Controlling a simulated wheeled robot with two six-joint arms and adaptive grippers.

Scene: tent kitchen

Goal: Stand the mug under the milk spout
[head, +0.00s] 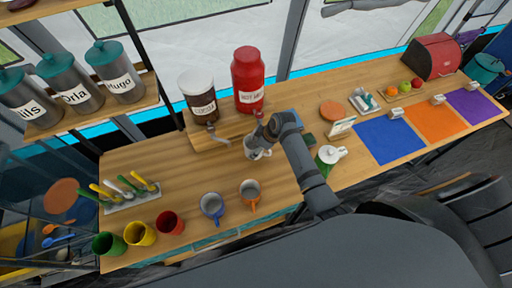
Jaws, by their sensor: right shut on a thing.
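A red dispenser labelled "HOT MILK" (249,85) stands at the back of the wooden counter, its small spout (260,115) low on the front. My right gripper (266,148) is shut on a pale mug (251,152), just in front of the dispenser and close below the spout. The arm and gripper cover part of the mug. I cannot tell whether the mug touches the counter or sits exactly under the spout. My left gripper is not in view.
A brown "COCOA" dispenser (198,98) stands left of the milk. Mugs with blue (212,206) and orange (249,193) handles, several coloured cups (140,233) and a spoon tray (128,197) occupy the front left. A green-and-white jug (328,157) stands right of my arm.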

